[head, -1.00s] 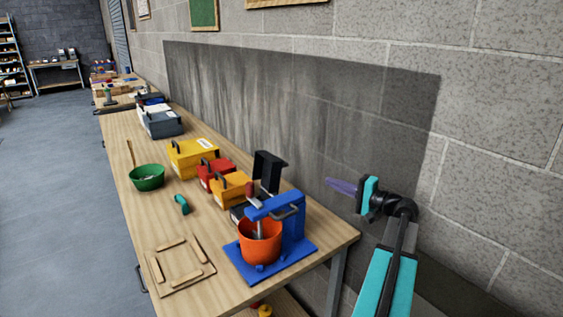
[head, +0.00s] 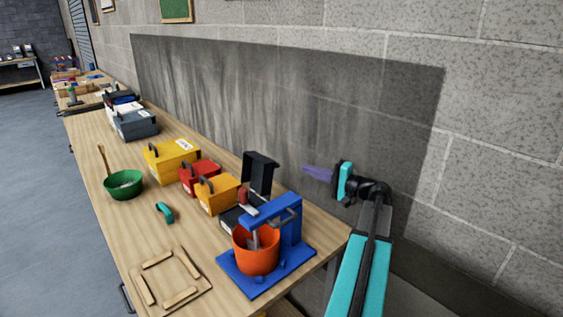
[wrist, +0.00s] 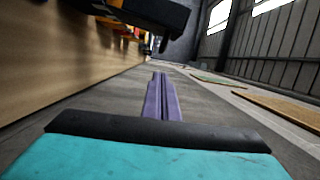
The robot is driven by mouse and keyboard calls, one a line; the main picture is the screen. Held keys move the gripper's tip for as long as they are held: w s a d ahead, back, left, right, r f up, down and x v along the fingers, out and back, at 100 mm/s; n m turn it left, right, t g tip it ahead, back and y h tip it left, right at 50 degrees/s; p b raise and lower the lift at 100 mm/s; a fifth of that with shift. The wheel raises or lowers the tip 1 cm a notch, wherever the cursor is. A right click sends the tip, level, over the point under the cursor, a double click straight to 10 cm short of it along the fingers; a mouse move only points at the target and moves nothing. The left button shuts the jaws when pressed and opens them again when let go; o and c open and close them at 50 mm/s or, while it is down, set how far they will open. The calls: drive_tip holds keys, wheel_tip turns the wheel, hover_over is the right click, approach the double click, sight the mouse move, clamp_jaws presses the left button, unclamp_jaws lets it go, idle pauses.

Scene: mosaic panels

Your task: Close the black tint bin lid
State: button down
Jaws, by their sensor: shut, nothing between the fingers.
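The black tint bin stands on the bench behind the blue mixer stand, largely hidden by it; part of its dark body (head: 232,217) shows. Its black lid (head: 260,172) stands open, raised upright at the side near the wall. My gripper (head: 306,169) is to the right of the lid, in front of the wall and apart from it. Its purple fingers are shut together and empty. In the wrist view my gripper (wrist: 160,80) points along the wall, and a black part, probably the lid (wrist: 160,14), shows at the top.
The blue mixer stand (head: 294,225) with an orange bucket (head: 256,252) stands in front of the bin. Orange (head: 222,196), red (head: 200,177) and yellow (head: 171,160) bins stand further along. A green bowl (head: 124,190), teal handle (head: 165,213) and wooden frame (head: 185,296) lie leftward.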

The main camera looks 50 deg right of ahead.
drive_tip(key=shift+w+a, duration=0.15)
drive_tip(key=w+a+p, duration=0.1)
drive_tip(key=w+p, duration=0.3)
drive_tip(key=w, duration=0.6)
drive_tip(key=shift+a, duration=0.35)
